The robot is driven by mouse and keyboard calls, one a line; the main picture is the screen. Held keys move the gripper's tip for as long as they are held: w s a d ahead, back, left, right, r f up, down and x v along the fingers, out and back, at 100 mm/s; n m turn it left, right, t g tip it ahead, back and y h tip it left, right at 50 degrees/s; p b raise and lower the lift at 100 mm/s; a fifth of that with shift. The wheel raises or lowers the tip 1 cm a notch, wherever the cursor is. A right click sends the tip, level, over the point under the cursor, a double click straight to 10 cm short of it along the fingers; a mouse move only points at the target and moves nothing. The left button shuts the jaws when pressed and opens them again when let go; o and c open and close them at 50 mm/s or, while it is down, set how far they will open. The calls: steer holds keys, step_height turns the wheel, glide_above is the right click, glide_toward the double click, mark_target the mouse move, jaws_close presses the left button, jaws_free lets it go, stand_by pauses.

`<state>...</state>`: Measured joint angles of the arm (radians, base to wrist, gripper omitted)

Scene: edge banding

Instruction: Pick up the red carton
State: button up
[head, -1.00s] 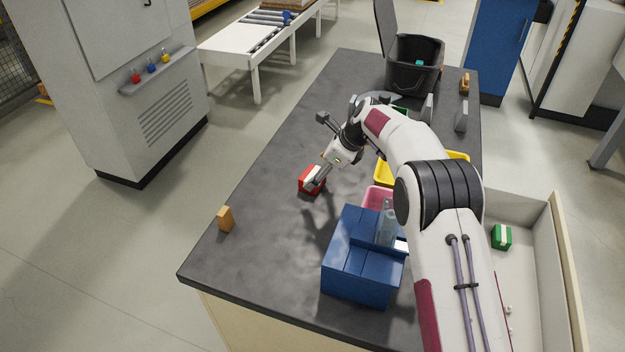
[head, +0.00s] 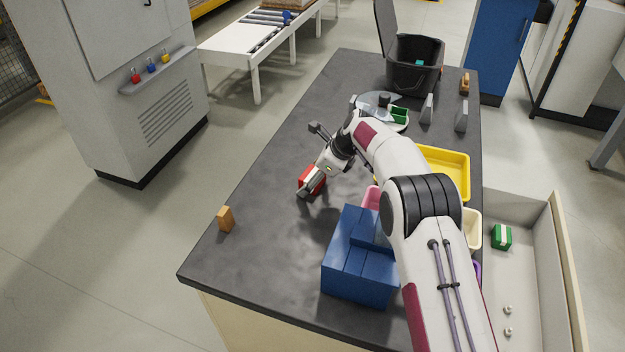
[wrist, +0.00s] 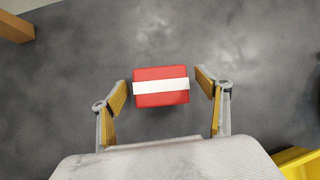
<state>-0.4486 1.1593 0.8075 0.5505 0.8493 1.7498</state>
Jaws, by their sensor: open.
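The red carton (head: 308,177) with a white band lies on the dark worktop (head: 262,200). My gripper (head: 309,160) is over it in the head view and partly covers it. In the wrist view the carton (wrist: 161,87) sits just beyond and between the fingertips of my gripper (wrist: 163,83). The fingers are spread, with a gap on each side of the carton. I cannot tell how high the fingertips are above the worktop.
Blue boxes (head: 345,262) stand near the front, with a pink bin (head: 371,198) beside them. A yellow tray (head: 445,170) is to the right. A wooden block (head: 226,219) stands near the left edge. A black bin (head: 414,65) is at the back.

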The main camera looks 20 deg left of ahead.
mark_target(306, 173)
steer(key=c, duration=1.2)
steer(key=shift+r, duration=1.95)
steer(key=shift+s+f, duration=0.15)
steer(key=shift+s, duration=8.8)
steer(key=shift+c, duration=0.2)
